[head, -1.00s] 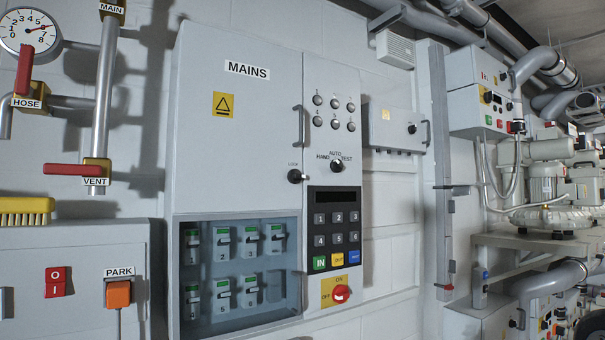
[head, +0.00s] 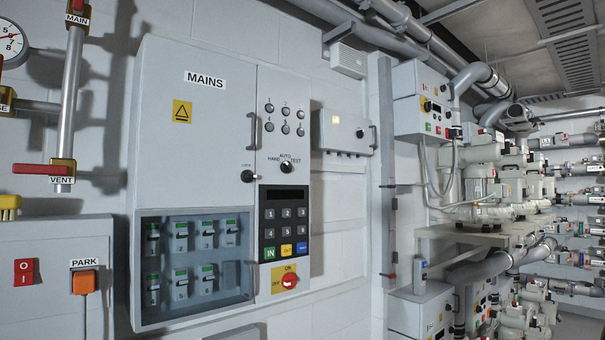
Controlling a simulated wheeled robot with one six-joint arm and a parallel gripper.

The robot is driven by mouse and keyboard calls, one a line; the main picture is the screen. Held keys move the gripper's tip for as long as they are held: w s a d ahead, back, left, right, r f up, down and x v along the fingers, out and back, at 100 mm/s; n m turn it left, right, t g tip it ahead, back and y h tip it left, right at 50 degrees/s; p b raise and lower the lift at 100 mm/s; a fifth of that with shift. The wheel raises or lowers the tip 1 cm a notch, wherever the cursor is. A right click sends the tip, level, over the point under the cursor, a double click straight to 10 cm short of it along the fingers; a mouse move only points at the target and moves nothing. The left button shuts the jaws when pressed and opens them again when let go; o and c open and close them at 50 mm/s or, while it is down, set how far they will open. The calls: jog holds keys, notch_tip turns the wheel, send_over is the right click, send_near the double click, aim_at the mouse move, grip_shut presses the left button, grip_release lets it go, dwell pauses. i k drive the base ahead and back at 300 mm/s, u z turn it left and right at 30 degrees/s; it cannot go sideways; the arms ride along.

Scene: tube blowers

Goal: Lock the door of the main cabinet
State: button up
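The main cabinet (head: 160,65) is a large grey wall cabinet labelled MAINS, left of centre in the head view. Its left door (head: 215,130) carries a yellow warning sign and looks closed, flush with the right panel. A vertical handle (head: 253,131) sits at the door's right edge. A black round lock knob (head: 248,174), with a small label above left of it, sits below the handle. Which way the lock is turned is too small to tell. My gripper is not in view.
A window with several breakers (head: 180,238) fills the cabinet's lower left. The right panel holds a keypad (head: 284,225), a selector knob (head: 286,167) and a red rotary switch (head: 289,281). A smaller box (head: 341,131) hangs to the right. Pumps (head: 480,185) and pipes stand farther right.

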aim_at(247, 176)
jog(key=z, duration=0.65)
jog(key=i, duration=1.1)
jog(key=u, duration=0.3)
